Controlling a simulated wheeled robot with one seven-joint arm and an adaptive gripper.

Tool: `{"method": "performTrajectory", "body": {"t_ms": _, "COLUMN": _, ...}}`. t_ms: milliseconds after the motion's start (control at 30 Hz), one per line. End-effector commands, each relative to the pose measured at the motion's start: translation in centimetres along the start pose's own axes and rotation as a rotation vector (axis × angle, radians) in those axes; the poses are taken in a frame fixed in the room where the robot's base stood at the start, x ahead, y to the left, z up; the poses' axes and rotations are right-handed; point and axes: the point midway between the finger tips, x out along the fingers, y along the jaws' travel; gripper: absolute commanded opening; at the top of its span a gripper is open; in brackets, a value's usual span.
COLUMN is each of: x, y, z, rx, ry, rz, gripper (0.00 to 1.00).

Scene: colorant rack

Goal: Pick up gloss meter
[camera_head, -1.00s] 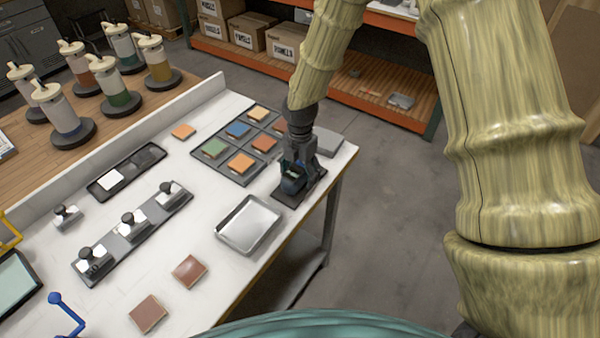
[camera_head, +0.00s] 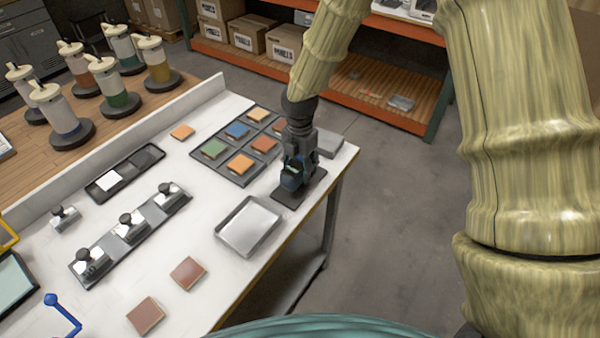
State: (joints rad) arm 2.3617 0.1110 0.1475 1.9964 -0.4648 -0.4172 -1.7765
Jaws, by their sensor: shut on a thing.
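The gloss meter (camera_head: 291,180) is a small dark blue-teal device near the right edge of the white table. It sits at or just above a flat dark pad (camera_head: 287,200); I cannot tell whether it touches the pad. My gripper (camera_head: 296,171) points down from above and is shut on the gloss meter. The fingers and the meter's upper part overlap, so the exact contact is hidden.
A dark tray (camera_head: 217,171) of coloured tiles stands left of the gripper. A grey block (camera_head: 328,143) is close behind it at right. An empty metal tray (camera_head: 248,226) lies in front. The table (camera_head: 215,272) has bare room near the front.

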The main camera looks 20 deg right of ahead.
Motion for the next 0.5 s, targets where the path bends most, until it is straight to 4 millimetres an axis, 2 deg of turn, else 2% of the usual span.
{"method": "performTrajectory", "body": {"t_ms": 133, "x": -1.4, "y": 0.0, "z": 0.0, "rx": 0.0, "ry": -0.001, "rz": 0.004, "gripper": 0.1}}
{"method": "performTrajectory", "body": {"t_ms": 500, "x": -1.9, "y": -5.9, "z": -4.6, "rx": 0.0, "ry": -0.001, "rz": 0.002, "gripper": 0.1}}
